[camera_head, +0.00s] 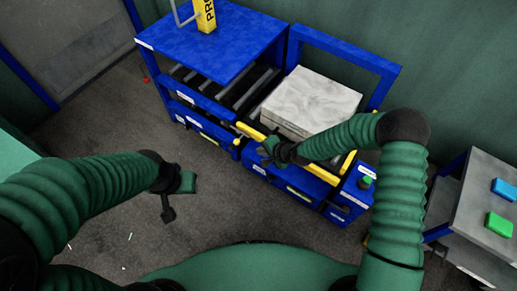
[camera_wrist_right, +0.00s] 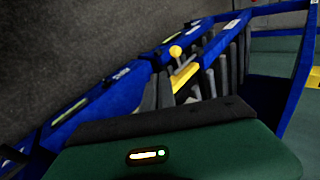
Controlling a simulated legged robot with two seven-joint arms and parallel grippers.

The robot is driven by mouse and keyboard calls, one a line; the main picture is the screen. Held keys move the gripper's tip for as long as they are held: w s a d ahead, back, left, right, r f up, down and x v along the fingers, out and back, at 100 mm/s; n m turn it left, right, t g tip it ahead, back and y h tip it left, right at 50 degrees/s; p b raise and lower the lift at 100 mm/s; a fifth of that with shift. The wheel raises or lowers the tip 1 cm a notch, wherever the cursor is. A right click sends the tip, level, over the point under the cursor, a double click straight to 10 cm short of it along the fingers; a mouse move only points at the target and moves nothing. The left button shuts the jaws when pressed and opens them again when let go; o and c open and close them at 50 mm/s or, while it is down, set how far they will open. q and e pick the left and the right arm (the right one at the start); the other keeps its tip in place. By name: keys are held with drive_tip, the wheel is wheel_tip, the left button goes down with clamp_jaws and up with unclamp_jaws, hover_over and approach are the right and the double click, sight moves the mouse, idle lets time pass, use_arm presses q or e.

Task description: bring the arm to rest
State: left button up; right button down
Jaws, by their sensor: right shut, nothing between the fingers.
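My right arm reaches in from the right in the head view. Its gripper (camera_head: 268,150) is shut and empty, close to the yellow bar at the front of the blue press. From this angle I cannot tell whether it touches the bar. My left gripper (camera_head: 177,192) hangs over the bare floor left of the press, with nothing seen in it. Its finger opening is unclear.
The blue press (camera_head: 222,40) has dark rollers, and a pale marbled block (camera_head: 311,102) sits on its right part. A grey stand (camera_head: 479,205) with blue and green blocks is at right.

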drive_tip(key=s+d+r+n+g+h, duration=0.25)
drive_tip(key=s+d+r+n, duration=0.25)
drive_tip(key=s+d+r, duration=0.5)
drive_tip(key=s+d+r+n+g+h, duration=0.1)
drive_tip(key=s+d+r+n+h, duration=0.25)
drive_tip(key=s+d+r, duration=0.6)
drive_tip(key=w+a+p+v, duration=0.1)
drive_tip(key=w+p+v, duration=0.2)
drive_tip(key=p+v, duration=2.2)
drive_tip(key=r+n+p, duration=0.1)
drive_tip(key=p, duration=0.1)
drive_tip(key=shift+w+a+r+p, duration=0.15)
drive_tip(key=shift+a+r+p, duration=0.1)
drive_tip(key=shift+p, duration=0.15)
